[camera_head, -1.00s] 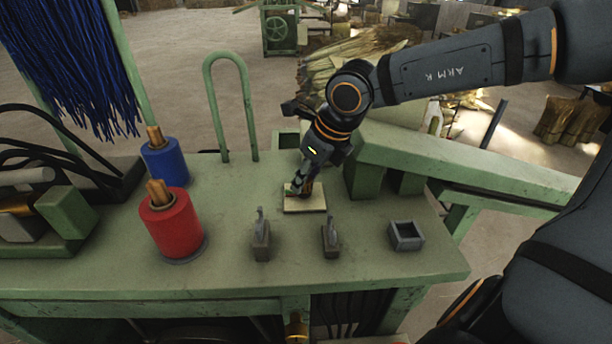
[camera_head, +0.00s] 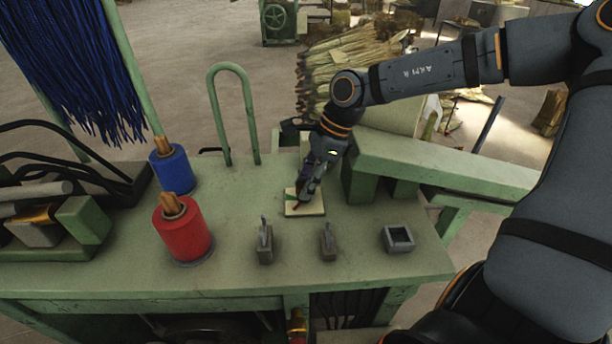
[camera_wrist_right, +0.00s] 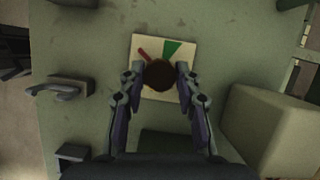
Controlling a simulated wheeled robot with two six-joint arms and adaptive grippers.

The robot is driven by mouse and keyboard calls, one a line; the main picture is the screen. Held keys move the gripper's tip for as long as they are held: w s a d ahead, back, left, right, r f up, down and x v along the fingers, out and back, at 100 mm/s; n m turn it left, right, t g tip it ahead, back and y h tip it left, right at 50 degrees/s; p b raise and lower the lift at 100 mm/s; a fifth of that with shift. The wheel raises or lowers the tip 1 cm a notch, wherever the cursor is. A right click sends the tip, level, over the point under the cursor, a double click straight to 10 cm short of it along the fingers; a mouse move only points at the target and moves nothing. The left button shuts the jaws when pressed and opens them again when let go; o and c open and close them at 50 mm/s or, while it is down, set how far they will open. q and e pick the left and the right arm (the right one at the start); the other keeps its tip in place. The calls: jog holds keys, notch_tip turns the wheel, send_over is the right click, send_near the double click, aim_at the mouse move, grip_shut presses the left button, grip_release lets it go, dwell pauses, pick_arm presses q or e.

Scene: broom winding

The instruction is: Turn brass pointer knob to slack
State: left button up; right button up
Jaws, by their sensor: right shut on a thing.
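A cream dial plate (camera_head: 318,209) lies on the green bench top (camera_head: 230,262); it also shows in the right wrist view (camera_wrist_right: 188,50). It has a green wedge (camera_wrist_right: 172,50) and a red bar (camera_wrist_right: 143,55) beside it; I cannot tell whether the bar is a pointer or a painted mark. The knob (camera_wrist_right: 159,74) shows as a dark round top in the right wrist view, over the plate. My right gripper (camera_head: 303,198) is shut on it, one finger on each side. In the head view the gripper hides the knob. My left gripper is not in view.
Two small grey levers (camera_head: 265,243) (camera_head: 328,243) and a square grey holder (camera_head: 398,238) stand nearer the bench front. A red spool (camera_head: 184,235) and a blue spool (camera_head: 171,170) stand left. A green hoop (camera_head: 249,112) rises behind; a green beam (camera_head: 440,160) lies right.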

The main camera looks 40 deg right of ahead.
jog(key=n+g, duration=0.1)
jog(key=n, duration=0.1)
jog(key=shift+w+r+n, duration=0.1)
jog(key=shift+n, duration=0.3)
jog(key=shift+w+n+g+p, duration=0.1)
jog(key=shift+n+g+p, duration=0.5)
jog(key=shift+n+p, duration=0.65)
jog(key=shift+n, duration=0.35)
jog(key=o, duration=1.2)
jog(key=shift+c, duration=0.2)
